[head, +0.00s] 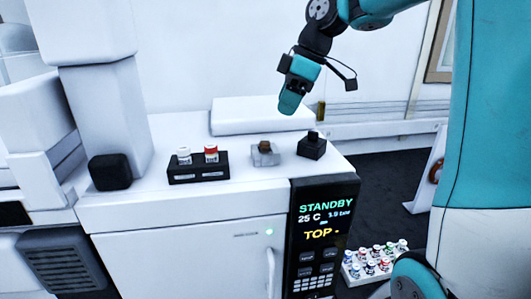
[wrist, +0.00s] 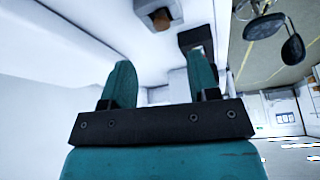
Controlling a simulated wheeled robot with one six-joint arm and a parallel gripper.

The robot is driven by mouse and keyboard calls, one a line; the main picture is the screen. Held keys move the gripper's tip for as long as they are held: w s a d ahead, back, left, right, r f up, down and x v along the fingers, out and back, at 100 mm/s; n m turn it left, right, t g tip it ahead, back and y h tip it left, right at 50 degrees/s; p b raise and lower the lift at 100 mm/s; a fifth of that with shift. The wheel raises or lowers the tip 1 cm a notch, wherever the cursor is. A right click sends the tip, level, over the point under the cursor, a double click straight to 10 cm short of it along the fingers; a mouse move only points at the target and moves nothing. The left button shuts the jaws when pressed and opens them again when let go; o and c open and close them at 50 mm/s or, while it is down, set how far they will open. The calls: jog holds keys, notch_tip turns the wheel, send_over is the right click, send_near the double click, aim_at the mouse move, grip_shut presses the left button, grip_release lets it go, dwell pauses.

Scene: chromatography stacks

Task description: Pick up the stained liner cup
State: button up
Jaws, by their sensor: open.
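What looks like the stained liner cup (head: 264,144) is a small brown piece in a pale grey holder (head: 265,158) on the white machine top. In the wrist view the brown piece (wrist: 162,18) shows at the top, beyond the fingertips, in its grey holder (wrist: 146,6). My gripper (head: 290,105) hangs above the machine top, up and slightly right of the cup, apart from it. Its two teal fingers (wrist: 160,68) are spread with nothing between them. Stains are too small to make out.
A black rack (head: 198,176) with a white-capped vial (head: 184,156) and a red-capped vial (head: 211,153) stands left of the cup. A black block (head: 312,147) stands close on its right. A raised white slab (head: 260,114) lies behind. A tray of several vials (head: 374,264) sits lower right.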

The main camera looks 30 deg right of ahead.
aim_at(267, 138)
jog(key=p+x, duration=0.1)
jog(key=x, duration=0.4)
jog(key=p+x, duration=0.1)
jog(key=x, duration=0.2)
jog(key=shift+w+a+p, duration=0.15)
jog(key=shift+a+p, duration=0.2)
jog(key=shift+a, duration=0.05)
jog(key=shift+f, duration=0.25)
jog(key=c, duration=1)
jog(key=shift+r, duration=0.1)
